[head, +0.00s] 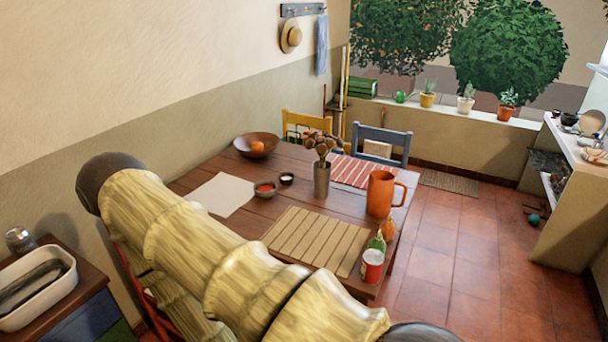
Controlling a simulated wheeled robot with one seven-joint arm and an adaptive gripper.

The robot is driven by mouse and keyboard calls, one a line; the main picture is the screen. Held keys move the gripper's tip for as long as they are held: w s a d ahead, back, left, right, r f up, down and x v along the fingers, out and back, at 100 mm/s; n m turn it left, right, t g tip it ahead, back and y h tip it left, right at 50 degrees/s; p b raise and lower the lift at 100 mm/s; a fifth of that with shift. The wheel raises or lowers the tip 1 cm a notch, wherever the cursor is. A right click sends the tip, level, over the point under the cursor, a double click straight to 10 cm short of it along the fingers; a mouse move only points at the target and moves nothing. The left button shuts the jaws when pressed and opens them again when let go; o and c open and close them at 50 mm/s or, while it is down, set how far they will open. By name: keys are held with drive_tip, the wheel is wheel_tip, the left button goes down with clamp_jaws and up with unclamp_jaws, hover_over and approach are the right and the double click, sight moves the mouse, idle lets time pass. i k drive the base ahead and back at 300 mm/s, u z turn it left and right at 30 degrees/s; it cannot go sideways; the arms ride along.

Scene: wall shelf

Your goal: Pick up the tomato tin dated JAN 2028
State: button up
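A small red and white tin (372,266) stands upright at the near right corner of the wooden table (335,205). It may be a tomato tin, but no date can be read on it at this size. A green and pale item (377,241) stands right behind it, partly hidden by it. My arm, in a pale yellow cover, crosses the lower left and middle of the view. My gripper is not in view.
Around the tin are a slatted wooden mat (318,240), an orange jug (381,194) and a round orange item (388,229). A metal holder with wooden utensils (321,180) stands mid-table. Red tiled floor (465,245) lies open right of the table; a shelf unit (573,190) stands at far right.

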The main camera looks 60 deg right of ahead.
sight(374, 260)
drive_tip(key=u, duration=0.9)
drive_tip(key=k, duration=1.15)
drive_tip(key=z, duration=1.75)
